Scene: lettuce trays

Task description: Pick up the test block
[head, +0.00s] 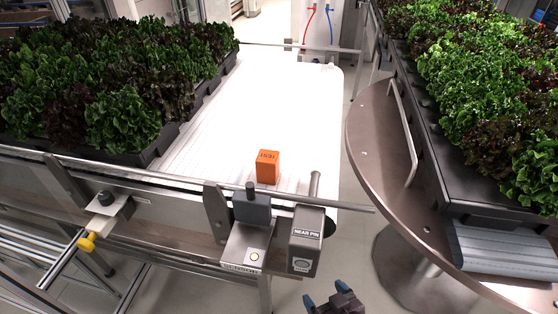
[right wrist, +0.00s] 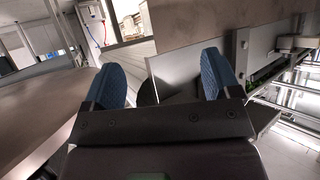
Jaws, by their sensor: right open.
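The orange test block (head: 267,167) stands upright on the white conveyor belt (head: 265,105), near its front end, with dark lettering on its top. My right gripper (head: 328,299) is at the bottom edge of the head view, below and in front of the belt's end, well apart from the block. Its two blue fingertips are spread with nothing between them. In the right wrist view the same gripper (right wrist: 162,80) shows its blue fingers wide apart and empty. The block is not visible in the right wrist view. My left gripper is not in view.
A metal rail (head: 190,182) runs along the belt's front edge. A grey box marked "NEAR PIN" (head: 307,240) and a sensor box (head: 244,246) stand in front of the block. Lettuce trays lie left (head: 165,142) and on the round table (head: 375,140) at right. The belt around the block is clear.

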